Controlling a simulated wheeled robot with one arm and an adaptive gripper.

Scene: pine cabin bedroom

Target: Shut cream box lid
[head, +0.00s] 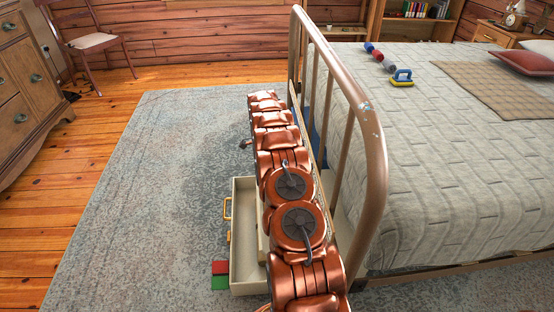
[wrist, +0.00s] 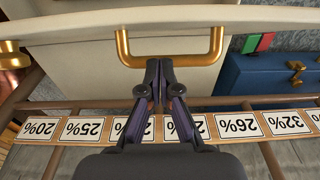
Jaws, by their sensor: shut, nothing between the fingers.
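The cream box (head: 243,280) is on the rug, partly behind my arm in the head view. Its top is open there and part of its inside shows. Two gold handles (head: 227,207) are on its left side. In the wrist view, a cream panel (wrist: 85,65) with a gold handle (wrist: 215,45) fills the upper part. My gripper (wrist: 159,63) is shut and empty, with its fingertips at the handle's lower bar; I cannot tell whether they touch. My arm hides much of the box's right side and the lid in the head view.
A metal bed frame (head: 372,150) stands close to the right of my arm. Red (head: 220,267) and green (head: 219,283) blocks lie beside the box. The wrist view shows a blue case (wrist: 255,75) and a strip of percentage cards (wrist: 238,126). The rug (head: 160,190) is clear on the left.

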